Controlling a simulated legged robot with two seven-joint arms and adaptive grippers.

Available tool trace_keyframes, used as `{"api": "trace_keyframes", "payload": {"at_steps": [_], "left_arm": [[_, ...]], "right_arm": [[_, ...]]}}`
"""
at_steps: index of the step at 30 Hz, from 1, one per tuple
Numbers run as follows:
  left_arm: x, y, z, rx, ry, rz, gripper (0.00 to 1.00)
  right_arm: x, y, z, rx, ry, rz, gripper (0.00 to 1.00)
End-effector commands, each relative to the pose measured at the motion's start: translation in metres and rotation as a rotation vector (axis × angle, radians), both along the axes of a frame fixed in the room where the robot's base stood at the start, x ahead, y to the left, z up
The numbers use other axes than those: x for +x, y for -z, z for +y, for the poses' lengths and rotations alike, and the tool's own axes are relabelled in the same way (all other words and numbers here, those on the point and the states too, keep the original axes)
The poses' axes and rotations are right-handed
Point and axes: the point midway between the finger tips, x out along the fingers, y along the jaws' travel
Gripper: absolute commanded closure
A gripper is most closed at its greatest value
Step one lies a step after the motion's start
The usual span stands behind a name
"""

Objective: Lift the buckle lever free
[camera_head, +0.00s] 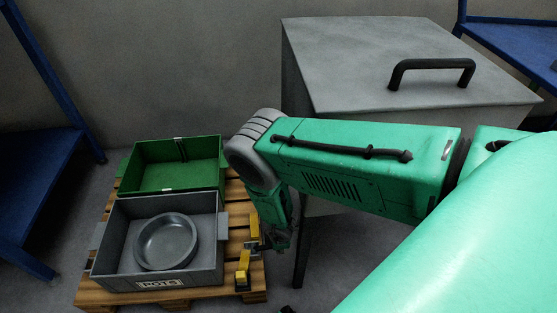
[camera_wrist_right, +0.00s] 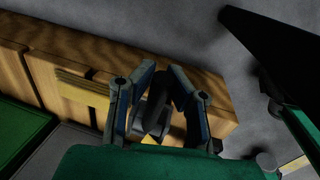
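A dark buckle lever (camera_wrist_right: 158,102) stands between the fingers of my right gripper (camera_wrist_right: 162,82) in the right wrist view. Gaps show beside it, and the two fingers look apart, not closed on it. A grey buckle body shows below it, partly hidden by the fingers and my wrist. In the head view my right gripper (camera_head: 268,243) is low at the pallet's right side, beside the yellow strap (camera_head: 243,268). The strap also lies on the wood in the wrist view (camera_wrist_right: 82,90). The lever is too small to make out in the head view. My left gripper is not in view.
A grey crate (camera_head: 211,262) labelled POTS holds a round grey pan (camera_head: 166,242). A green crate (camera_head: 150,182) stands behind it. Both sit on a wooden pallet (camera_head: 172,297). A large grey cabinet (camera_head: 350,60) stands behind my right arm. Blue racks (camera_head: 40,180) flank the space.

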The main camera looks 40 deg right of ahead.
Motion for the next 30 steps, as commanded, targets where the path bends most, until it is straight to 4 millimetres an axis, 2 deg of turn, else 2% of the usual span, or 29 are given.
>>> {"api": "trace_keyframes", "payload": {"at_steps": [14, 30], "left_arm": [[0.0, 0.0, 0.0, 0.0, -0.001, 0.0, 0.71], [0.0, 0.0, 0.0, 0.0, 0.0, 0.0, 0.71]], "right_arm": [[0.003, -0.007, 0.006, -0.045, -0.007, 0.023, 1.0], [0.011, -0.033, 0.02, -0.355, -0.007, 0.212, 1.0]]}}
